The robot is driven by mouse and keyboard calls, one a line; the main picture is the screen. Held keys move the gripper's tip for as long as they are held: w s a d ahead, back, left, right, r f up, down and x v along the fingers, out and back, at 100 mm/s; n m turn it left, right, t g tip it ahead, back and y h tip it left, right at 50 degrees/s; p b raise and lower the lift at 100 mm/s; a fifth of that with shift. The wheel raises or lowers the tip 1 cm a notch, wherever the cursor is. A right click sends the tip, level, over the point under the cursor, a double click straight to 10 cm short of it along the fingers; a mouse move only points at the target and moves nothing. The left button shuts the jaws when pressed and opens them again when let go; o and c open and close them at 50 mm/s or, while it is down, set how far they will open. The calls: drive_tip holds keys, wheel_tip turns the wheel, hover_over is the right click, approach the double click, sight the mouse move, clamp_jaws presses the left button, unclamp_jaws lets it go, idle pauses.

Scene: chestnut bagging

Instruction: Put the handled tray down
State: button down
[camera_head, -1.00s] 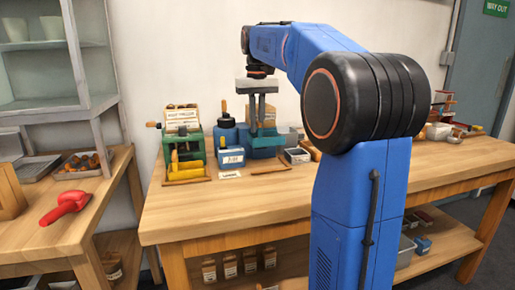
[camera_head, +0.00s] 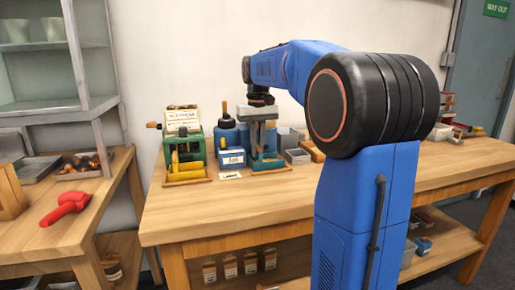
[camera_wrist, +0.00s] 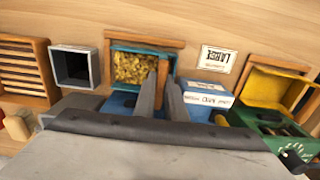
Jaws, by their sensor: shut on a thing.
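The handled tray appears to be the blue tray (camera_wrist: 133,67) with yellowish contents and a wooden frame, below my fingers in the wrist view. In the head view my gripper (camera_head: 263,148) is low over the bench. I cannot tell whether the tray's base touches the bench.
A label card (camera_head: 230,176) lies in front. The bench front (camera_head: 240,210) is clear.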

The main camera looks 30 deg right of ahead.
drive_tip(key=shift+f, duration=0.1)
drive_tip(key=c, duration=1.8)
unclamp_jaws()
wheel_tip(320, 180, up, 12)
drive_tip(key=shift+r, duration=0.1)
